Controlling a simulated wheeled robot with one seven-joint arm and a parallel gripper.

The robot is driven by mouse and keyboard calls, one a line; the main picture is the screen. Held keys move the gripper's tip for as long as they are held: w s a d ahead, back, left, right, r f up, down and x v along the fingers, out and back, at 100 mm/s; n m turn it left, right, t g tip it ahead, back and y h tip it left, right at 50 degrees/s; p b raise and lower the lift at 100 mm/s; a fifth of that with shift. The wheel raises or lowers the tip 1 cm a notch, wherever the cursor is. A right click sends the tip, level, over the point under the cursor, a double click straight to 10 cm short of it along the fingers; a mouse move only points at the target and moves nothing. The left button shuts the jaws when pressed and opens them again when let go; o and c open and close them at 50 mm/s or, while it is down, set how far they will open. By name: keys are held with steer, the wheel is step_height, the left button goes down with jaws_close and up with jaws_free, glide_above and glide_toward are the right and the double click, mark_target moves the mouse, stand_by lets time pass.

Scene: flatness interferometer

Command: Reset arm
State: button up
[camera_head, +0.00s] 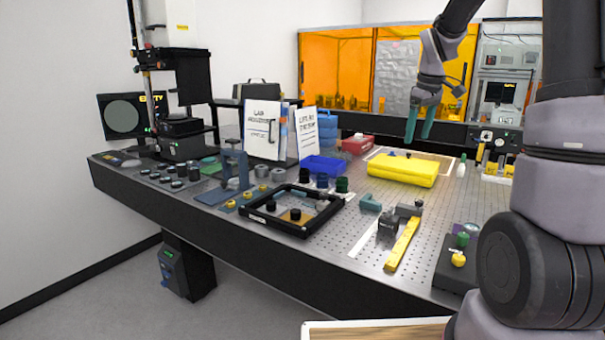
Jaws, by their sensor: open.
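My gripper (419,124) hangs from my arm at the upper right, with its green fingers pointing down. It is open, with nothing visible between the fingers. It appears above the optical table (330,265), in front of the orange enclosure in the picture. Below it in the picture lies a folded yellow cloth (402,169); the gripper is apart from it. My arm's large links fill the right side of the view.
A black-framed tray (270,229) with black knobs sits mid-table. A yellow bar (402,244) lies near the front. The orange enclosure (340,68) stands behind.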

steer(key=s+a+r+m+t, duration=0.1)
steer(key=s+a+r+m, duration=0.1)
steer(key=s, duration=0.6)
steer(key=s+a+r+m+t+y, duration=0.1)
steer(key=s+a+r+m+t, duration=0.1)
steer(key=s, duration=0.7)
steer(key=s+a+r+m+t, duration=0.1)
steer(key=s+a+r+m, duration=0.2)
steer(key=s, duration=0.6)
step_height(320, 180, up, 2)
steer(key=m, duration=0.3)
steer(key=shift+s+a+t+y, duration=0.15)
steer(key=shift+a+t+y, duration=0.15)
steer(key=shift+t+y, duration=0.1)
